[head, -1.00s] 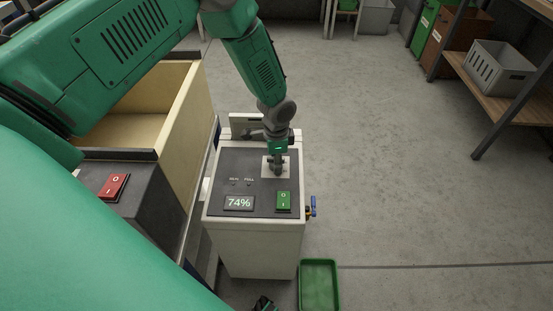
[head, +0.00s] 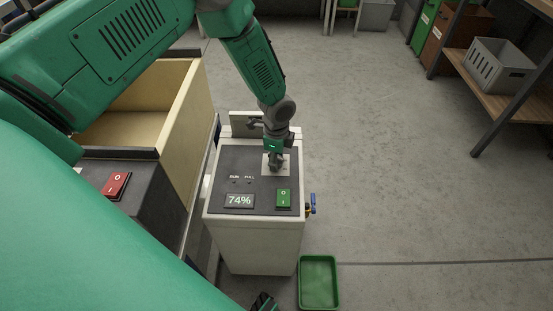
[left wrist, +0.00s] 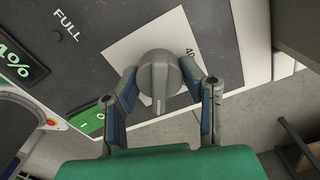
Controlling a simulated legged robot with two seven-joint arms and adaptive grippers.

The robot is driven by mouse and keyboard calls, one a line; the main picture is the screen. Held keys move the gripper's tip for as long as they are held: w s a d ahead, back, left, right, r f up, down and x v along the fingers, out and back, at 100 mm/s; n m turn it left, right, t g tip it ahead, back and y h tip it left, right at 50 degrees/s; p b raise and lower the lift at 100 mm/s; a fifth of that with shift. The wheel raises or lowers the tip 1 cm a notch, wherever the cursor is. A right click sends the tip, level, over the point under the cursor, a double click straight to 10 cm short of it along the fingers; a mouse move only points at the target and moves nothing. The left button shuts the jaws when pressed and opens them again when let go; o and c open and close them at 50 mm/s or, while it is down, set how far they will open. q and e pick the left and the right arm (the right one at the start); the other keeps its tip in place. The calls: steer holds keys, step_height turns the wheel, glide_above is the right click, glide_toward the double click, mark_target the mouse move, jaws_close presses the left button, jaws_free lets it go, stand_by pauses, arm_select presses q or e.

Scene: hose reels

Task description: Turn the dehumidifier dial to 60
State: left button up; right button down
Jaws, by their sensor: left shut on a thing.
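The dehumidifier (head: 253,245) is a pale box with a dark top panel. The other dial marks are hidden.
A green tray (head: 319,282) lies on the floor in front of the dehumidifier. A blue-handled valve (head: 313,204) sticks out of its right side. A dark box with a red switch (head: 116,186) and a wooden bin (head: 185,110) stand left. The floor to the right is clear.

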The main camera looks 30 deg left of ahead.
arm_select(q)
steer(key=shift+w+d+r, duration=0.1)
steer(key=shift+w, duration=0.15)
steer(key=o, duration=1.1)
steer(key=shift+o, duration=0.2)
steer(key=shift+s, duration=0.1)
step_height(320, 180, up, 12)
steer(key=shift+f, duration=0.2)
